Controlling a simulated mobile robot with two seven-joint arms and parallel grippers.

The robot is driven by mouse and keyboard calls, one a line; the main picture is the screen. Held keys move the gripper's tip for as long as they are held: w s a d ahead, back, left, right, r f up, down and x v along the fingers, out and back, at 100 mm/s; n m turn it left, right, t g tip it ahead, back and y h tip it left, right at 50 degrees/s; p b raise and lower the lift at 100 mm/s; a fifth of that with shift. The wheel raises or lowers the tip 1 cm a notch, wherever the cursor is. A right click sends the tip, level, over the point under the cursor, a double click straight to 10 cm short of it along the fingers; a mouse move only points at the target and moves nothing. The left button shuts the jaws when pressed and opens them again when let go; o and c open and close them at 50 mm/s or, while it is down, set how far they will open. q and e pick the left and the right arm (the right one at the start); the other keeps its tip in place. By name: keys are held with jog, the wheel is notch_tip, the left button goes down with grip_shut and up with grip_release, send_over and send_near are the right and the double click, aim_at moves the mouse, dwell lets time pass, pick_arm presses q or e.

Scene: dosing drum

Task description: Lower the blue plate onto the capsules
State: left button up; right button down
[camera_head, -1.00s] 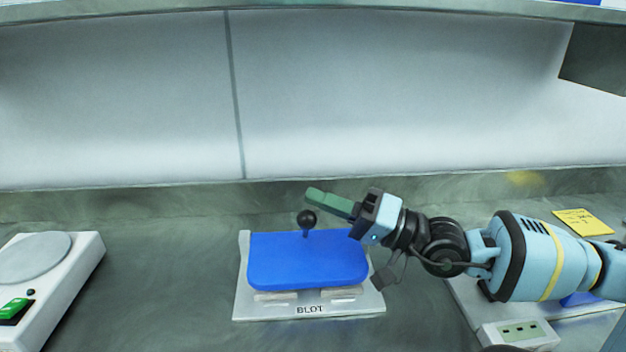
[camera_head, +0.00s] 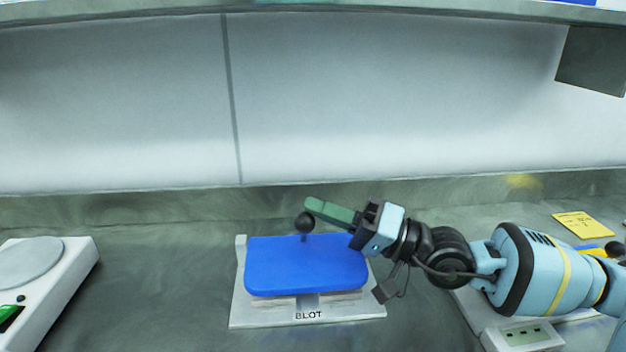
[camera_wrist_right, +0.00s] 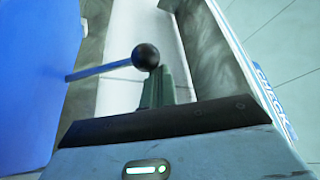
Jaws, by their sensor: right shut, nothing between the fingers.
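The blue plate (camera_head: 305,266) lies roughly flat over the pale base marked BLOT (camera_head: 308,316). A black ball knob (camera_head: 304,222) stands on a thin stem at the plate's back edge. The plate hides any capsules, and I cannot tell whether it touches anything beneath. My right gripper (camera_head: 314,206), with green fingers, is shut and empty, its tips just above and behind the knob in the head view. In the right wrist view the knob (camera_wrist_right: 146,57) overlaps the fingertips (camera_wrist_right: 163,80), and the plate (camera_wrist_right: 38,80) fills the left. Contact is unclear. My left gripper is out of view.
A white device with a round pan (camera_head: 28,260) stands at the left. Another pale unit (camera_head: 525,338) sits at the lower right under my right arm, with a yellow note (camera_head: 583,225) behind it. The counter between the left device and the BLOT base is clear.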

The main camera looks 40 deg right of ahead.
jog(key=shift+s+f, duration=0.1)
jog(key=shift+f, duration=0.15)
jog(key=shift+s+d+f, duration=0.15)
jog(key=shift+s, duration=0.05)
jog(key=shift+s+d+f, duration=0.1)
jog(key=shift+s+d, duration=0.3)
jog(key=shift+s, duration=0.05)
jog(key=shift+s+d+p, duration=0.55)
jog(key=shift+s+p, duration=0.05)
jog(key=shift+s, duration=0.15)
jog(key=shift+p+v, duration=0.7)
jog(key=shift+v, duration=1.05)
jog(key=shift+s+d, duration=0.15)
jog(key=shift+d, duration=0.05)
